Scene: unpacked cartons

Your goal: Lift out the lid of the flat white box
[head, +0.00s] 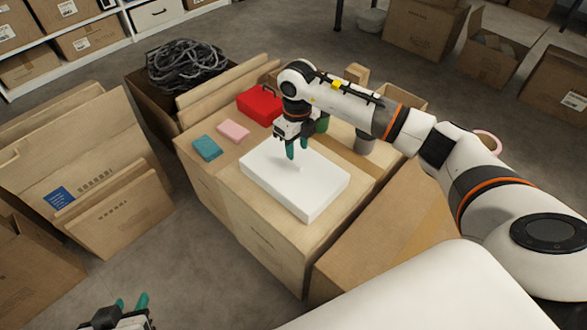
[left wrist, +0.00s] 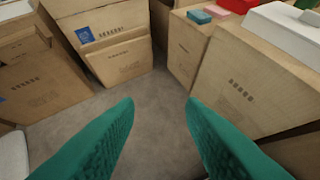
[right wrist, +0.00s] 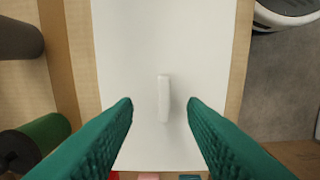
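The flat white box (head: 293,182) lies on top of a large closed carton in the head view. Its white lid (right wrist: 165,45) fills the middle of the right wrist view, with a slim raised white handle (right wrist: 163,98) on it. My right gripper (head: 297,151) is above the lid, pointing down. Its green fingers are open, one on each side of the handle in the right wrist view and apart from it. My left gripper (head: 131,302) is open and empty, low over the floor at the bottom left, away from the box. The box also shows in the left wrist view (left wrist: 290,27).
The supporting carton (head: 268,243) also carries a teal block (head: 207,148), a pink block (head: 232,131) and a red case (head: 258,104). A green cylinder (right wrist: 47,132) and a grey cylinder (head: 364,143) stand beyond the white box. Cartons stand around; grey floor is free at left.

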